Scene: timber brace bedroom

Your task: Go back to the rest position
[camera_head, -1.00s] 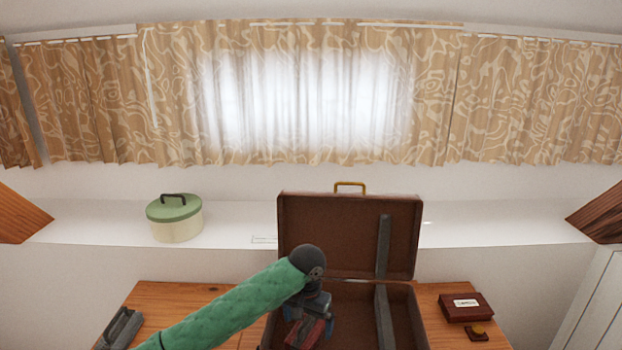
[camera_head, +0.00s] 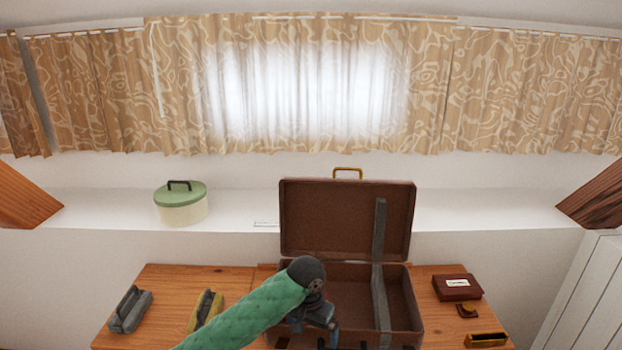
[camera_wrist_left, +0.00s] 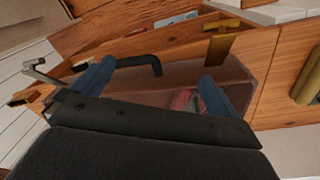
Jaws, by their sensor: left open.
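My left gripper (camera_head: 316,326) is at the end of the green-sleeved arm, over the front left part of an open brown suitcase (camera_head: 347,222) in the head view. In the left wrist view its two blue fingers (camera_wrist_left: 157,86) are spread apart with nothing gripped. A small red item (camera_wrist_left: 183,100) shows beyond and below the fingers; I cannot tell what it is. The arm hides part of the suitcase's left side. My right gripper is not in view.
The suitcase stands on a wooden table (camera_head: 160,280). On the table are a grey caddy-like object (camera_head: 130,310), a yellow-and-grey one (camera_head: 205,310), a dark red box (camera_head: 457,287) and small brown items. A green-lidded pot (camera_head: 181,207) is on the ledge behind.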

